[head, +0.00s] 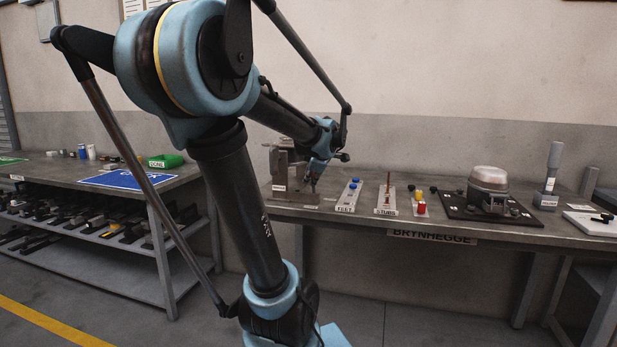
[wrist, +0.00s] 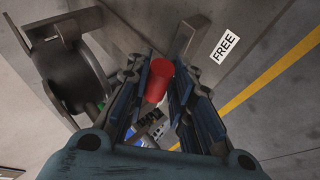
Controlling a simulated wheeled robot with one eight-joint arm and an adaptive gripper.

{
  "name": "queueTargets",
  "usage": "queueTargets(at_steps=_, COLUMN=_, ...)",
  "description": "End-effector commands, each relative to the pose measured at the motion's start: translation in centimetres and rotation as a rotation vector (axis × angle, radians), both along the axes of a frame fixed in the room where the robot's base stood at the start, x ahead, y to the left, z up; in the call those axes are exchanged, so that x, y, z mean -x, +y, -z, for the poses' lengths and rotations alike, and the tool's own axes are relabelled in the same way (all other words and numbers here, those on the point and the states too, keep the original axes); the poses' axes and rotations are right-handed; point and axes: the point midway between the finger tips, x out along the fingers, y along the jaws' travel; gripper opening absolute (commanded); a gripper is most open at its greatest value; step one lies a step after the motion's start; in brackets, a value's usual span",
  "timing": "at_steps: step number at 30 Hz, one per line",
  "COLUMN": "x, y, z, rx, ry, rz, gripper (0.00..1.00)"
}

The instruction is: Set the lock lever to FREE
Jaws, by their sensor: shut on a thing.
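The lock lever's red knob (wrist: 158,80) shows in the wrist view between the two fingers of my gripper (wrist: 163,90). My gripper is shut on it. The rest of the lever is mostly hidden by the fingers. A white label reading FREE (wrist: 225,46) is on the grey surface to the right of the knob. In the head view my gripper (head: 313,180) is at the grey metal fixture (head: 281,172) at the left end of the workbench. The lever cannot be made out there.
The workbench (head: 460,232) also holds a plate with blue knobs (head: 349,195), a plate with a brown rod (head: 386,200), red and yellow pieces (head: 421,206) and a compressor (head: 488,185) on a dark base. Another table with a blue panel (head: 130,178) stands left. A round metal part (wrist: 70,75) is beside my gripper.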

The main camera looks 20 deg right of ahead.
Motion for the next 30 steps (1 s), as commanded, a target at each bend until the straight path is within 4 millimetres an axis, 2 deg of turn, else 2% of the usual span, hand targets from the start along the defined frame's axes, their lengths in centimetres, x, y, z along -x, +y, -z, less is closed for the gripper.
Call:
queueTargets(at_steps=18, x=0.22, y=0.11, z=0.12, rx=-0.001, ry=-0.001, rz=0.0, gripper=0.0)
queueTargets(at_steps=19, x=0.22, y=0.11, z=0.12, rx=-0.001, ry=-0.001, rz=0.0, gripper=0.22)
queueTargets(at_steps=21, x=0.23, y=0.12, z=0.12, rx=-0.001, ry=-0.001, rz=0.0, gripper=0.38)
queueTargets(at_steps=30, x=0.3, y=0.11, z=0.14, rx=-0.002, ry=0.001, rz=0.001, gripper=0.38)
